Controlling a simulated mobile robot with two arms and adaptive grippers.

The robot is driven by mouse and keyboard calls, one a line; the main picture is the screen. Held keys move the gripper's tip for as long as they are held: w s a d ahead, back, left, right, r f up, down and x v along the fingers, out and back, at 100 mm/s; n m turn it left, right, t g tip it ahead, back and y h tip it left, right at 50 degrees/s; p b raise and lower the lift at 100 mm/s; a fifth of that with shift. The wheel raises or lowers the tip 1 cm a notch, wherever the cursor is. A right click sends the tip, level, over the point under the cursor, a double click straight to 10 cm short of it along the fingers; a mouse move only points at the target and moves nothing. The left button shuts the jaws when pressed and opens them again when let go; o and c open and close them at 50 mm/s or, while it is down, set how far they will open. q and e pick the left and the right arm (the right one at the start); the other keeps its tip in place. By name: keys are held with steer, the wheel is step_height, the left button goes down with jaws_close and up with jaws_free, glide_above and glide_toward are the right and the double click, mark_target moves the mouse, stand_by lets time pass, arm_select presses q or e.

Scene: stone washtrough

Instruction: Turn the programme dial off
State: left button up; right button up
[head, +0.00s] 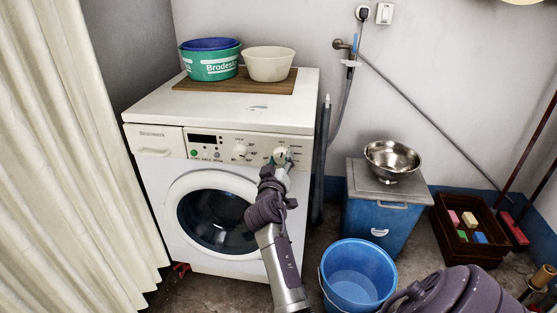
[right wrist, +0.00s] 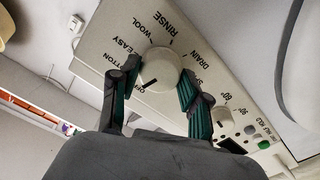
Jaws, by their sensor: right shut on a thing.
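The programme dial (head: 281,156) is the right-hand white round knob on the washing machine's front panel. In the right wrist view the dial (right wrist: 161,68) sits between the dark green-padded fingers of my right gripper (right wrist: 158,88), which is shut on it from both sides. Around it I read RINSE, WOOL, EASY, DRAIN and part of COTTON. In the head view my right gripper (head: 277,167) partly covers the dial. My left gripper is not in view.
A second knob (head: 240,151) with temperature marks is left of the dial. The washing machine (head: 150,104) carries a board with basins. A blue bucket (head: 357,275) stands on the floor near my right arm. A blue bin (head: 385,222) with a steel bowl (head: 392,157) stands to the right.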

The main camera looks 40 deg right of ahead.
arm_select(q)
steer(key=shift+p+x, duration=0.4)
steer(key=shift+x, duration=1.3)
arm_select(e)
steer(key=shift+d+r+n, duration=0.1)
steer(key=shift+n, duration=1.2)
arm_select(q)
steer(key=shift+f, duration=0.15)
arm_select(e)
steer(key=o, duration=0.8)
steer(key=shift+c, duration=0.2)
steer(key=o, duration=0.4)
steer(key=shift+d, duration=0.1)
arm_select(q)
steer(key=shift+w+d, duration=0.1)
